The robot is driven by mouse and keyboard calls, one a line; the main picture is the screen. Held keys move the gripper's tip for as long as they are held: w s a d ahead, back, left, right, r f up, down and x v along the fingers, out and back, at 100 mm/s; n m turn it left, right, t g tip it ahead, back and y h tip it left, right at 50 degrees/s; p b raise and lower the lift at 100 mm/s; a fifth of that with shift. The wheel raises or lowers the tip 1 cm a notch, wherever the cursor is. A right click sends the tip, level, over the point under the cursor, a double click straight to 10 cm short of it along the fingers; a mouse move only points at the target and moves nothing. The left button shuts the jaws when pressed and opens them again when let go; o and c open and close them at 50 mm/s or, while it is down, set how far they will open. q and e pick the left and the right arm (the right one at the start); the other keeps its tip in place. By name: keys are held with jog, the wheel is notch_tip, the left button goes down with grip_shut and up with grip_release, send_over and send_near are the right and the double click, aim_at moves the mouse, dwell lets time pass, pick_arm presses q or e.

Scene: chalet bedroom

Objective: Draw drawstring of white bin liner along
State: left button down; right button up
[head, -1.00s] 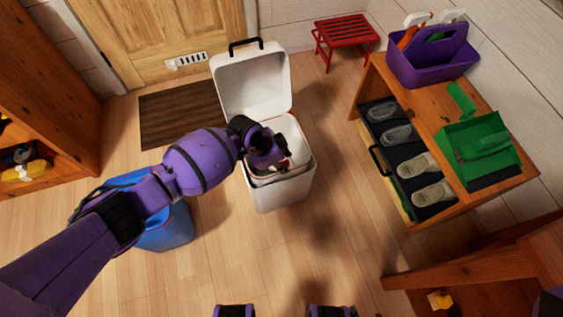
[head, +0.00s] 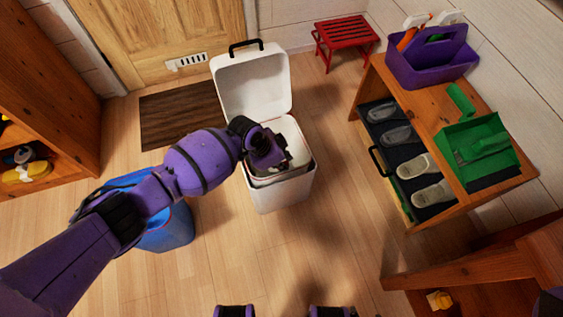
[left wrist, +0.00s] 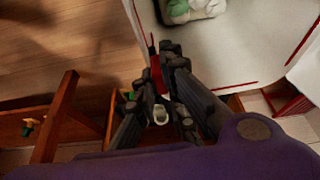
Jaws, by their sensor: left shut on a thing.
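The white bin (head: 282,196) stands on the floor with its lid (head: 252,85) open at the back. The white bin liner (head: 298,150) is inside it, and its inner wall (left wrist: 225,62) fills the upper right of the left wrist view. The red drawstring (left wrist: 156,72) runs between the fingers of my left gripper (left wrist: 163,58), which is shut on it. In the head view my left gripper (head: 272,158) is over the bin's opening and hides part of the liner. Some green and white rubbish (left wrist: 195,10) lies inside the liner.
On the right, a wooden bench (head: 425,105) holds a purple caddy (head: 435,62), a green dustpan (head: 480,148) and shoes in an open drawer. A red stool (head: 345,38) stands behind. Floor in front is clear.

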pick_arm(q)
notch_tip(320, 180, up, 6)
jog(key=p, duration=0.4)
jog(key=shift+w, duration=0.1)
jog(key=shift+r, duration=0.2)
jog(key=shift+f, duration=0.15)
jog(key=c, duration=1.9)
grip_release()
jog(key=shift+o, duration=0.5)
jog(key=v, duration=1.2)
pick_arm(e)
jog(key=r, duration=0.4)
jog(key=shift+s+r, duration=0.25)
jog(key=shift+s, duration=0.05)
